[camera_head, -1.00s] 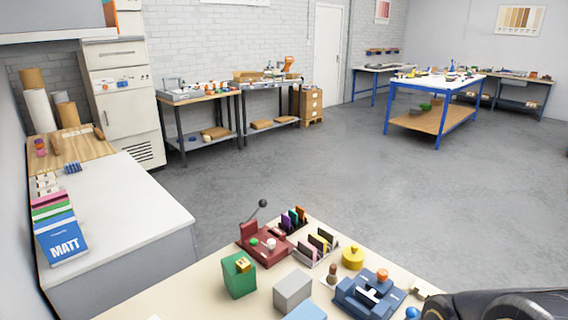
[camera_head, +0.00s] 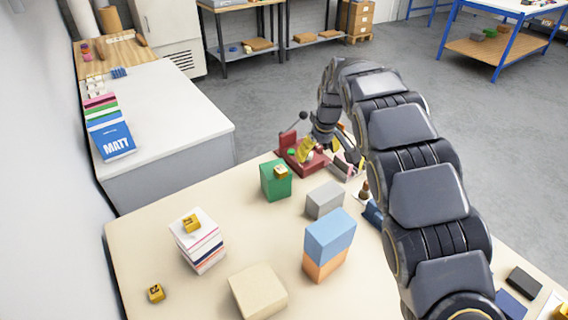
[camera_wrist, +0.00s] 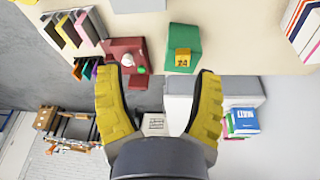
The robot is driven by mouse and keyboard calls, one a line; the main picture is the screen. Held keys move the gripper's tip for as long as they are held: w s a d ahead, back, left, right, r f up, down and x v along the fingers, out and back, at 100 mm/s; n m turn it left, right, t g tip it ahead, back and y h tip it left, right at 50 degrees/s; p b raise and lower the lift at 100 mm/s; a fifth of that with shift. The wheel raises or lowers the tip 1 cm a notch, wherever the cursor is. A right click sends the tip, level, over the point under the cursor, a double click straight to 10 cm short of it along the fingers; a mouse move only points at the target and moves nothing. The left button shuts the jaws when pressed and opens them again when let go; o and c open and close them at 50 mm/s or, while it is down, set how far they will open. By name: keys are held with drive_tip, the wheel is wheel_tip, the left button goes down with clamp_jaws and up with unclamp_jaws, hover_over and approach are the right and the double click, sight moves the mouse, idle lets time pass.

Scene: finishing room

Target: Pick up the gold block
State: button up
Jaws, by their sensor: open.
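Three small gold blocks with dark markings are in the head view. One gold block (camera_head: 281,172) sits on top of a green block (camera_head: 275,184), one gold block (camera_head: 191,223) on a white striped stack (camera_head: 198,243), and one gold block (camera_head: 156,293) directly on the table. My gripper (camera_head: 306,150) is behind and right of the green block, over the red device. In the wrist view my gripper (camera_wrist: 155,74) is open, its yellow fingers wide apart with nothing between them. The gold block (camera_wrist: 182,58) on the green block (camera_wrist: 182,37) lies beyond the fingertips.
A red lever device (camera_head: 301,160) stands behind the green block. A grey block (camera_head: 324,200), a blue block (camera_head: 331,232) on an orange block (camera_head: 322,264) and a beige block (camera_head: 258,291) stand nearby. The front-left table (camera_head: 140,245) has bare room.

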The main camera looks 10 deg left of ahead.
drive_tip(key=n+y, duration=0.2)
hover_over(281, 169)
drive_tip(key=s+d, duration=0.2)
wheel_tip(281, 169, down, 6)
drive_tip(key=shift+x, duration=3.75)
drive_tip(key=shift+w+r, duration=0.1)
drive_tip(key=shift+w, duration=0.05)
clamp_jaws()
